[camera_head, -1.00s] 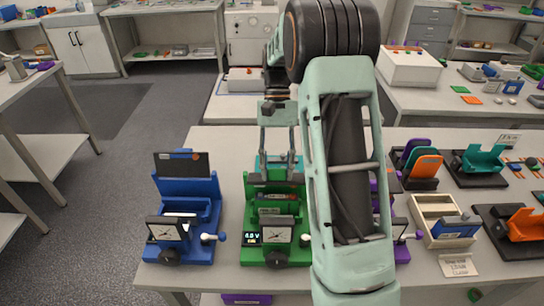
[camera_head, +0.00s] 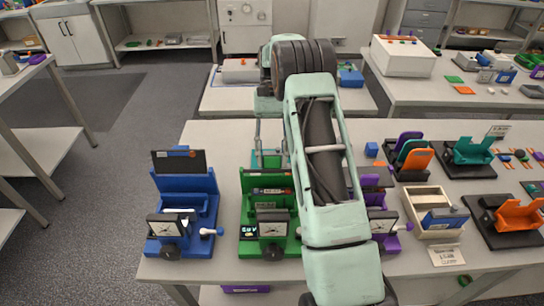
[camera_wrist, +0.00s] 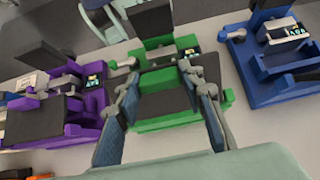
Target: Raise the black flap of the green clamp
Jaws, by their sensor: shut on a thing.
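The green clamp (camera_head: 269,246) stands on the near table between a blue clamp and a purple one. In the wrist view the green clamp (camera_wrist: 160,124) lies below my fingers. Its black flap (camera_wrist: 165,80) shows as a dark plate between the fingers, at the clamp's back side. My gripper (camera_wrist: 160,74) is shut on this flap, one finger at each side. In the head view my gripper (camera_head: 268,148) is behind the clamp, partly hidden by my arm; the flap's exact tilt is hard to tell.
The blue clamp (camera_head: 182,246) at left has its black flap (camera_head: 179,162) standing up. The purple clamp (camera_wrist: 65,104) is close on the other side, partly behind my arm in the head view. A wooden box (camera_head: 428,199) and other holders stand to the right.

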